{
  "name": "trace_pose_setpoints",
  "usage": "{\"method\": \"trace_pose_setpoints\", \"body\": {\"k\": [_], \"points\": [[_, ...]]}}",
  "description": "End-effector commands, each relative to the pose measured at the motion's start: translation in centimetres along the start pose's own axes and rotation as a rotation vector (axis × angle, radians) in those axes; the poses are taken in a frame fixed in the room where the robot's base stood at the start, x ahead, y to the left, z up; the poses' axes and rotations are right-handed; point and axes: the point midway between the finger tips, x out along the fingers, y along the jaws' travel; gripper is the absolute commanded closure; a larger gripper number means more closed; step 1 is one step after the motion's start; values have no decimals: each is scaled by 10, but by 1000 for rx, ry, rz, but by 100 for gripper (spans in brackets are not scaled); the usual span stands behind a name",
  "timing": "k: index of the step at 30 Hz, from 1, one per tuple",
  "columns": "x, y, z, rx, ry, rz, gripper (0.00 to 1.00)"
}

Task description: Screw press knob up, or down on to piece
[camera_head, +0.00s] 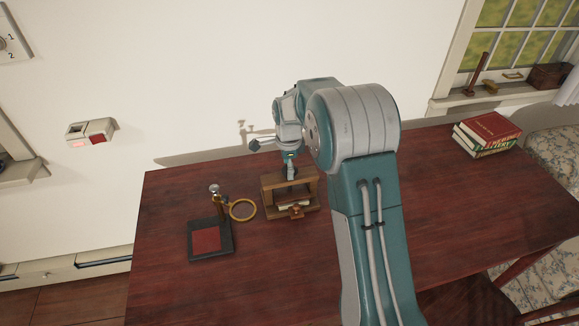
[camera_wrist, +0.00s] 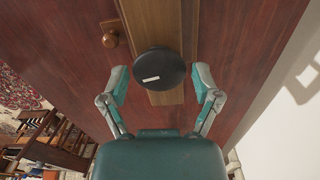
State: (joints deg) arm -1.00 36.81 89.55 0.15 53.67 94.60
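The wooden press (camera_head: 270,199) stands on the table, with a small round wooden knob (camera_head: 296,211) low on its front. My gripper (camera_head: 290,160) points down over the top of the press. In the wrist view, the black round press knob (camera_wrist: 160,64) with a white mark lies between the fingers of my gripper (camera_wrist: 160,77). The fingers are open, with a visible gap to the knob on both sides. Something pale, perhaps the piece, lies inside the press; it is partly hidden by the frame.
Left of the press is a black base with a red pad (camera_head: 207,240) and a brass ring (camera_head: 242,209) on an upright holder. Books (camera_head: 487,131) are stacked at the table's (camera_head: 450,230) far right. The wall is close behind the press. The table's front middle is clear.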

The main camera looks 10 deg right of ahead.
Motion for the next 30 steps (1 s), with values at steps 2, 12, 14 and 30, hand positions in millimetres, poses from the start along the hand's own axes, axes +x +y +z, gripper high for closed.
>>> {"method": "trace_pose_setpoints", "body": {"k": [2, 12, 14, 30], "points": [[0, 0, 0, 0, 1, 0, 0], [-2, 0, -2, 0, 2, -1, 0], [-5, 0, -2, 0, 2, -2, 0], [-101, -1, 1, 0, 3, -4, 0]]}}
